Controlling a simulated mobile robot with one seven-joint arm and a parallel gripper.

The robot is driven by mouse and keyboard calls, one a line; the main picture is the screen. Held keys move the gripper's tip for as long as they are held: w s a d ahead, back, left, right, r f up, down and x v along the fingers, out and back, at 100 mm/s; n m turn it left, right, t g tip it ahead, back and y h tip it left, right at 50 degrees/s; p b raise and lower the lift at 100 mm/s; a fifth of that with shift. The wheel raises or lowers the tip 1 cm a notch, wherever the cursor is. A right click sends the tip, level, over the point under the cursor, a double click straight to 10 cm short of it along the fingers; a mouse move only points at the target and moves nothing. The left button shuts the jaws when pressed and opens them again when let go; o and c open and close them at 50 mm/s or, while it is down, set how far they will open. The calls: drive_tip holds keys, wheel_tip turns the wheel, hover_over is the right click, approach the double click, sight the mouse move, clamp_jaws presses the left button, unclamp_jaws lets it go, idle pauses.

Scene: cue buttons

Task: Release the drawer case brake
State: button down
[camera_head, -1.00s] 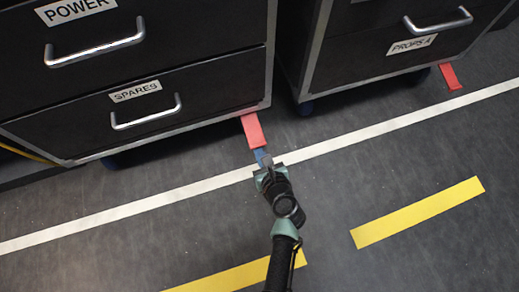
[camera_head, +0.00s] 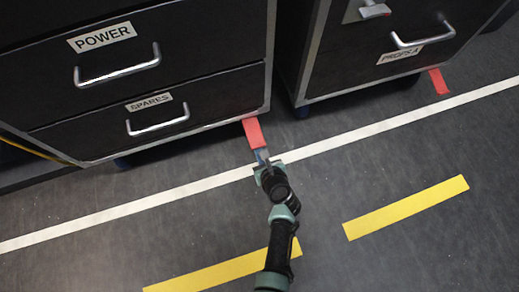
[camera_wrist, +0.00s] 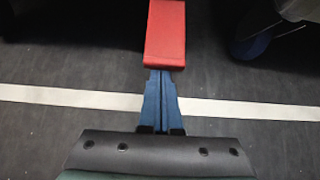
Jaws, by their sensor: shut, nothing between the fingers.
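A black drawer case (camera_head: 200,75) with silver edges stands at the upper left, with drawers labelled POWER and SPARES. A red brake pedal (camera_head: 255,132) sticks out from under its lower right corner over the floor. My gripper (camera_head: 262,157) is just in front of the pedal's near end, shut and empty. In the wrist view, the shut blue fingertips (camera_wrist: 161,73) meet the near edge of the red pedal (camera_wrist: 165,35). I cannot tell whether they touch it or lie just below or short of it.
A second black case (camera_head: 340,60), on the right, has its own red pedal (camera_head: 438,82). A narrow gap separates the cases. A white line (camera_head: 120,211) and yellow strips (camera_head: 405,207) mark the floor. The floor in front is clear.

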drive_tip(key=shift+w+r+p, duration=0.2)
drive_tip(key=shift+r+p, duration=1.6)
drive_tip(key=shift+p, duration=0.2)
drive_tip(key=shift+r, duration=0.1)
drive_tip(key=shift+w+r, duration=0.25)
drive_tip(key=p, duration=0.5)
approach(256, 141)
drive_tip(key=s, duration=0.3)
drive_tip(key=shift+s+d+r, duration=0.15)
drive_tip(key=shift+s+d, duration=0.1)
drive_tip(key=shift+d, duration=0.2)
